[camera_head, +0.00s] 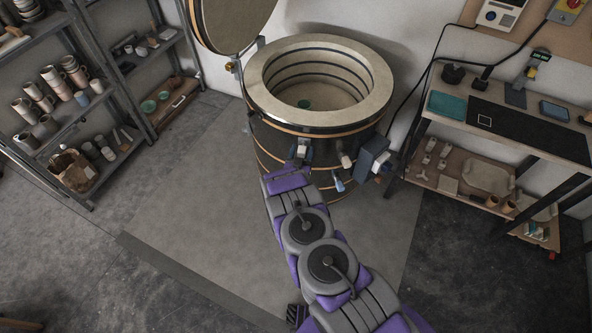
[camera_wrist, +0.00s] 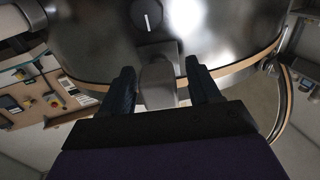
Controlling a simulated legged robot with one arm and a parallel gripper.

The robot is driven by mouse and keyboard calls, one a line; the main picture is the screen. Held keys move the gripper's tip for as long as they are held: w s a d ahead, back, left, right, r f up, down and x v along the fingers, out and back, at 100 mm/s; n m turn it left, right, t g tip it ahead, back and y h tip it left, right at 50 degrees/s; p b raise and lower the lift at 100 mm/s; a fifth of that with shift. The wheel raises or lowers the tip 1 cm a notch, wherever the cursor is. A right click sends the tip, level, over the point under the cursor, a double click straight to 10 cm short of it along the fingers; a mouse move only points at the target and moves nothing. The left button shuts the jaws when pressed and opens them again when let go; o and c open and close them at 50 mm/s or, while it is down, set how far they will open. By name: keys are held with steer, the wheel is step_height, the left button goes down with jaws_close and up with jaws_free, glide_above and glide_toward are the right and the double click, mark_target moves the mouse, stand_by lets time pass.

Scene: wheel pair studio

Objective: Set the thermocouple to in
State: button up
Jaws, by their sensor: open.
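The round kiln (camera_head: 320,118) stands at the upper middle with its lid raised. A small pale grey block (camera_head: 302,147) sticks out from its front wall. It shows larger in the wrist view (camera_wrist: 157,82), below a round black dial (camera_wrist: 146,14) with a white mark. The block may be the thermocouple's head; I cannot tell for sure, nor how far in it sits. My gripper (camera_wrist: 161,78) is open, with one dark finger on each side of the block. Whether the fingers touch it is unclear. My gripper (camera_head: 301,159) is close to the kiln wall in the head view.
A beige fitting (camera_head: 346,160) and a blue-grey box (camera_head: 374,157) sit on the kiln wall to the right. A workbench (camera_head: 437,116) stands at the right and shelves with mugs (camera_head: 62,130) at the left. The floor left of my arm is clear.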

steer(key=s+a+p, duration=0.2)
steer(key=s, duration=1.4)
